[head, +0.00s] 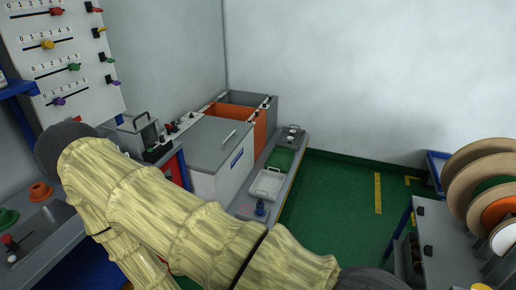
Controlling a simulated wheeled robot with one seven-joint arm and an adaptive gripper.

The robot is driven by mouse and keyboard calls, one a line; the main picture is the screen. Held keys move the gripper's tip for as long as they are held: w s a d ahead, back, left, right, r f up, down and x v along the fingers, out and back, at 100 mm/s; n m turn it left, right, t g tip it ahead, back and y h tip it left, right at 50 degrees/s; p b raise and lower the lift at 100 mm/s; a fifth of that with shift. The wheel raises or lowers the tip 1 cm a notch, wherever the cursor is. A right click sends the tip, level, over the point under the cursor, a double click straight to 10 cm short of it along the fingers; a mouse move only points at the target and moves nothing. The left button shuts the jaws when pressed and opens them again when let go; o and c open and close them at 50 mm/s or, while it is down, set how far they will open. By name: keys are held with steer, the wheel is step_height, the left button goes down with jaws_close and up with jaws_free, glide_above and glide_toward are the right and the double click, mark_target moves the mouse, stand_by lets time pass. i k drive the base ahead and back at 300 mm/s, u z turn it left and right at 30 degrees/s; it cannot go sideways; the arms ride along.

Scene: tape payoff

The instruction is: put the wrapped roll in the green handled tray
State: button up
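A small green tray-like shape (281,160) lies on the low grey ledge in the middle of the head view, just behind a white handled tray (268,183). It is too small to make out its handles or whether anything is in it. I cannot pick out a wrapped roll. Several large upright discs or rolls, among them a tan one (466,158) and an orange one (497,211), stand in a row at the right edge. My pale yellow arm crosses the lower left and middle of the view. My gripper is not in view.
A lidded grey-white bin (220,146) and an orange bin (258,128) stand left of the ledge (289,188). A grey bench (448,250) is at the right. A slider panel (62,60) is upper left. The green floor (340,200) between ledge and bench is clear.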

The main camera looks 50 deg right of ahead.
mark_target(280, 161)
steer(key=z, duration=2.45)
steer(key=i, duration=3.7)
steer(key=u, duration=1.15)
